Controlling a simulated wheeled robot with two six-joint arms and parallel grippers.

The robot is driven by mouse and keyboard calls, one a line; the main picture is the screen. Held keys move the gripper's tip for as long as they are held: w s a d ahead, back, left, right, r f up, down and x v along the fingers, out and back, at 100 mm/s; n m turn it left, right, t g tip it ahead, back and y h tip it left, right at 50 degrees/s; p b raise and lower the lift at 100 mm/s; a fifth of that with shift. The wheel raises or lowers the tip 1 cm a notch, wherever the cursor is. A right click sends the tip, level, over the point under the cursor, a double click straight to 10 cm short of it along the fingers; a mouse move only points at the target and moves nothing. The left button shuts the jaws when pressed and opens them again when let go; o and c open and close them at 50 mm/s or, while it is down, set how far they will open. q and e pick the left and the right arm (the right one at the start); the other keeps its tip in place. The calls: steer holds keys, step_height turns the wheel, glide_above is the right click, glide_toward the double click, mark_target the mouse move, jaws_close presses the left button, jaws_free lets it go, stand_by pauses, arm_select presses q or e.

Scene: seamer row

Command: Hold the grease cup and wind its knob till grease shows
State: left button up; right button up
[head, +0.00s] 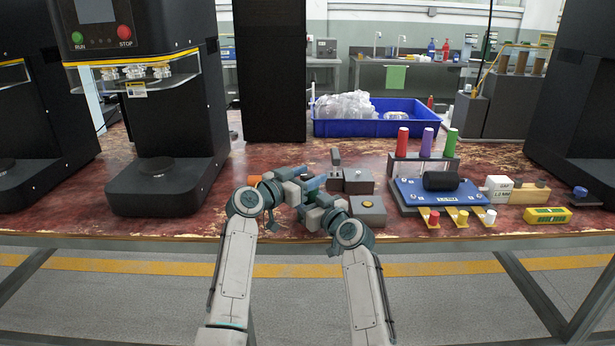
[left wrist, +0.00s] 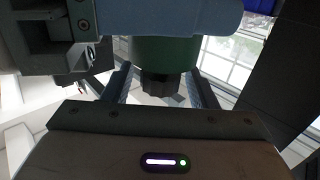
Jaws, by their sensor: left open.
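The grease cup (left wrist: 165,55) shows in the left wrist view as a green body with a dark ribbed knob (left wrist: 162,88) below it and a pale blue part above. In the head view a small blue-teal part of the cup (head: 313,183) shows between my two grippers, above the table; the rest is hidden. My left gripper (head: 295,182) is open, with its fingers on either side of the knob and visible gaps (left wrist: 163,92). My right gripper (head: 314,207) meets it from the right and appears shut on the cup's body; its jaw contact is largely hidden.
Grey blocks (head: 368,208) stand just right of the grippers. A blue fixture (head: 410,192) with coloured cylinders lies further right, beside a yellow device (head: 547,215). A blue crate (head: 345,128) stands behind. A black machine (head: 165,185) stands at left.

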arm_select(q)
steer(key=c, duration=1)
steer(key=shift+o, duration=0.2)
steer(key=shift+m+g+h, duration=1.1)
steer(key=shift+m+g, duration=0.1)
steer(key=shift+g, duration=0.3)
steer(key=shift+m+g+h, duration=0.8)
steer(key=shift+m+g, duration=0.2)
steer(key=shift+g, duration=0.5)
steer(key=o, duration=1)
steer(key=shift+c, duration=0.2)
steer(key=v, duration=1.2)
